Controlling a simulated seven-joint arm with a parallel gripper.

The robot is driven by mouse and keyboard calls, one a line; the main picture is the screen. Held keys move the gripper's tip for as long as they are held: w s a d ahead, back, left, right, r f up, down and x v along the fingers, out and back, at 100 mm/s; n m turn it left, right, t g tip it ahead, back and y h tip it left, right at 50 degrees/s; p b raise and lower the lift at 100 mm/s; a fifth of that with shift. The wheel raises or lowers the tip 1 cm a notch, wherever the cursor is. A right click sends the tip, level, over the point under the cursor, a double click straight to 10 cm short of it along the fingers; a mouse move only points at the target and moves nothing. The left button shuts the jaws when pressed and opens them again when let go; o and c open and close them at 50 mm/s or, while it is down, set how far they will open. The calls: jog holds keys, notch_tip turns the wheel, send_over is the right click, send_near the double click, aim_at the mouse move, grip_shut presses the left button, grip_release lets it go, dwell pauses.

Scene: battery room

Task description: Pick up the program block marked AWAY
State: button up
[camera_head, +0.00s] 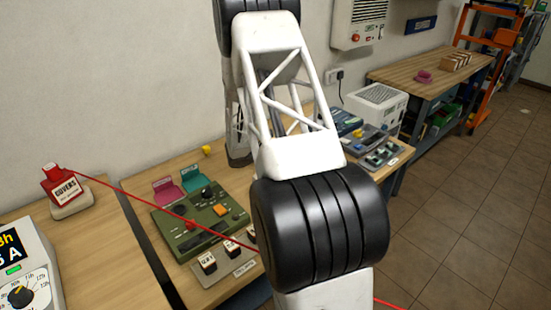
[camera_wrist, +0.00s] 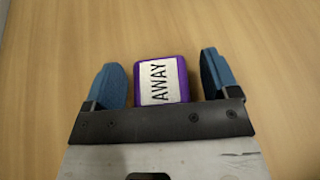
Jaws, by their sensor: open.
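The program block marked AWAY (camera_wrist: 163,80) is purple with a white label and black letters. It lies on a wooden surface (camera_wrist: 60,50) in the wrist view. My gripper (camera_wrist: 162,58) is open, with one blue finger on each side of the block. In the head view my arm hides the gripper, and I cannot make out this block there.
A green device (camera_head: 174,222) stands on the bench. A tray (camera_head: 241,268) with several labelled blocks lies in front of it. A red cord (camera_head: 130,195) runs across from a red device (camera_head: 62,186). A white box (camera_head: 376,103) stands behind. Wood around the AWAY block is bare.

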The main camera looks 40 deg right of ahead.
jog(key=shift+d, duration=0.15)
dwell(0.4)
jog(key=c, duration=1)
jog(key=shift+c, duration=0.2)
jog(key=shift+r, duration=4.95)
